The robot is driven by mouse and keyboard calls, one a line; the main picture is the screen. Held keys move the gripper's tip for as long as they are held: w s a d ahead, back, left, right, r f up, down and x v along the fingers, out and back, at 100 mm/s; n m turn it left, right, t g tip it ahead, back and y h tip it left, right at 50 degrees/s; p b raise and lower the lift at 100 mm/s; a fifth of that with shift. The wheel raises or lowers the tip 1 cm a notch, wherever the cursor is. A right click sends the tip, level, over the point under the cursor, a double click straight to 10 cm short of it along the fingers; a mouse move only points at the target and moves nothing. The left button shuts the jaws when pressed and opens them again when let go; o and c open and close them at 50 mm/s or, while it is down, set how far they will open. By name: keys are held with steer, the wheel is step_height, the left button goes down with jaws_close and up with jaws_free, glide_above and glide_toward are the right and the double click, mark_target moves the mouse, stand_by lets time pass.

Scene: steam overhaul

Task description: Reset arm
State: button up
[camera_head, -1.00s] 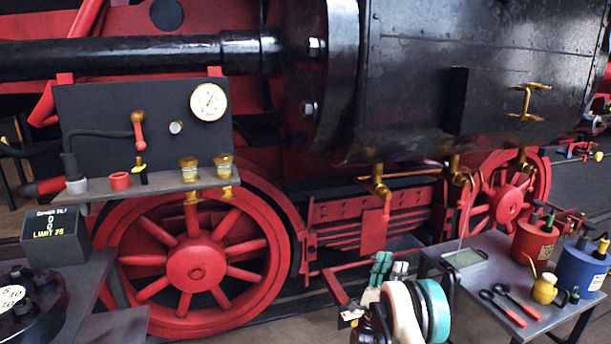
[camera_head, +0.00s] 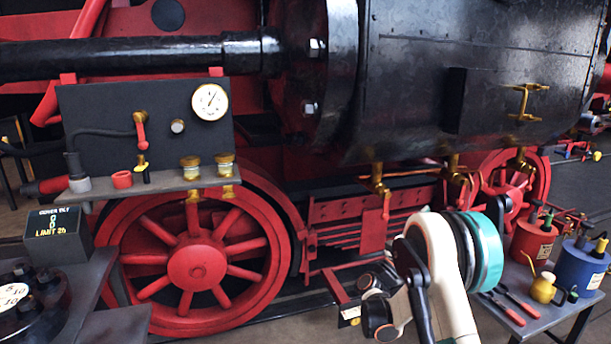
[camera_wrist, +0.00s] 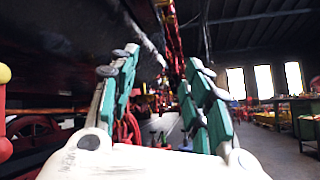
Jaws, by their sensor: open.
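My gripper (camera_wrist: 163,88) shows in the wrist view with its two green-padded fingers spread apart. Nothing is between the fingers. In the head view my white and teal arm (camera_head: 440,265) is raised in front of the locomotive, at the left end of the right-hand table.
The black and red locomotive (camera_head: 450,100) fills the back. A gauge panel (camera_head: 105,115) and shelf stand at left. The right-hand table (camera_head: 545,312) holds a red canister (camera_head: 533,243), a blue canister (camera_head: 582,270), a yellow oil can (camera_head: 543,289) and red-handled tools (camera_head: 510,309).

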steer(key=s+d+r+m+g+y, duration=0.3)
steer(key=s+d+r+m+y, duration=0.1)
steer(key=d+r+m+y, duration=0.1)
steer(key=s+m+g+y, duration=0.1)
steer(key=s+m+y, duration=0.35)
steer(key=s, duration=0.45)
steer(key=s+a+f+m+y, duration=0.2)
steer(key=s+a, duration=0.4)
steer(key=s, duration=0.3)
steer(key=s+a+f+m+y, duration=0.3)
steer(key=s+a+m+y, duration=0.1)
steer(key=s+a+y, duration=0.3)
steer(key=s+a+f+m+y, duration=0.3)
steer(key=s+a, duration=0.4)
steer(key=s, duration=0.3)
steer(key=shift+s+m+y, duration=0.35)
steer(key=shift+s+y, duration=0.05)
steer(key=shift+y, duration=0.45)
